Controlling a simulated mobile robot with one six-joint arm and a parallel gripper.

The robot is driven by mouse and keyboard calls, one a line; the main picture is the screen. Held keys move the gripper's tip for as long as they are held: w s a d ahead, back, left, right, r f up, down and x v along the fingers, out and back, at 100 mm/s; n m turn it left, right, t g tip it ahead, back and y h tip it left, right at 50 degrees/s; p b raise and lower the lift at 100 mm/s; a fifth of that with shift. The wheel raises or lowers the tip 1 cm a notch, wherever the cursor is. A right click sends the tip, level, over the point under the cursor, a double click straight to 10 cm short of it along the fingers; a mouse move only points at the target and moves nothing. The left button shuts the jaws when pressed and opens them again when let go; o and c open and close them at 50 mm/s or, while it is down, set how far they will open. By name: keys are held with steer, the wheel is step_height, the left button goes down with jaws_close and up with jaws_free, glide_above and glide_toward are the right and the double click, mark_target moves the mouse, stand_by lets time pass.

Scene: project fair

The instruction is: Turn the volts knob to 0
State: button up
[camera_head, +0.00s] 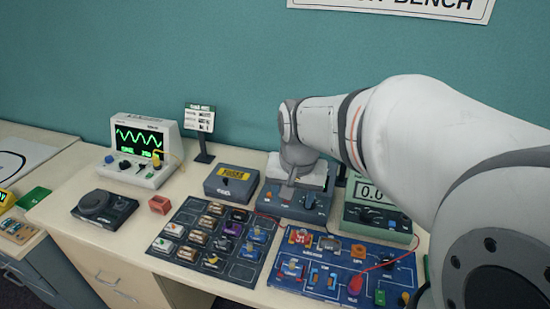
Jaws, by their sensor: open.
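The blue-grey box (277,207) at the middle back of the bench carries a dark knob (309,201) on its front. Its labels are too small to read, so I cannot confirm that this is the volts knob. My gripper (287,192) is open and points down at this box, just left of the knob. Whether a finger touches the box cannot be told. My wrist hides the box's upper part. To the right, a pale green meter (351,213) shows a display starting with 0 and a dark dial. My arm hides its right side.
A blue circuit board (338,284) with a red lead lies in front. A dark tray of components (205,258) lies left of it. A box with a yellow label (229,185), an oscilloscope (142,148), a small sign (200,119) and a red block (159,204) stand farther left.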

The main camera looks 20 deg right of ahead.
steer(key=w+d+f+m, duration=0.3)
steer(key=w+d+f, duration=0.1)
steer(key=w, duration=0.1)
steer(key=w+d+f+m+g, duration=0.1)
steer(key=w+d+f+m, duration=0.2)
steer(key=w+d, duration=0.1)
steer(key=w+d+f+m+g+b, duration=0.1)
steer(key=w+d+f+m, duration=0.3)
steer(key=w, duration=0.3)
steer(key=shift+w+d+f, duration=0.1)
steer(key=shift+f, duration=0.2)
steer(key=shift+w+d+f, duration=0.15)
steer(key=shift+d+f, duration=0.05)
steer(key=shift+f, duration=0.45)
step_height(320, 180, down, 7)
steer(key=shift+p, duration=0.75)
